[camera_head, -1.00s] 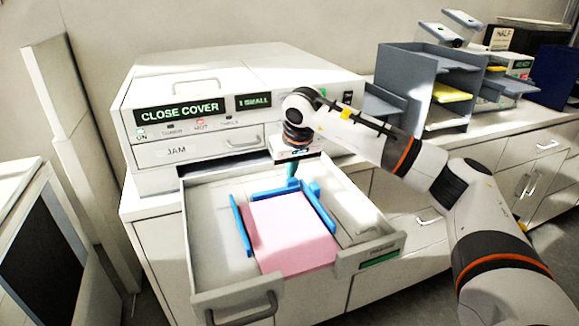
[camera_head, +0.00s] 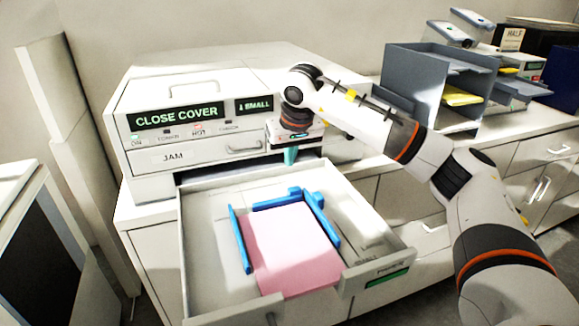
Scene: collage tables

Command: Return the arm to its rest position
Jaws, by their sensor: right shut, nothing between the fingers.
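My right arm comes in from the right side of the head view. Its gripper (camera_head: 291,155) points down in front of the copier, above the back edge of the open drawer. The gripper is shut and empty, and its fingertips are small and partly shaded. It is apart from the pink paper stack (camera_head: 290,250), which lies in the drawer between blue guides (camera_head: 240,240). My left gripper is not in view.
The copier (camera_head: 220,90) stands on a white counter with its paper drawer (camera_head: 205,270) pulled out. Its display reads "CLOSE COVER". A cabinet with a dark panel is at the left.

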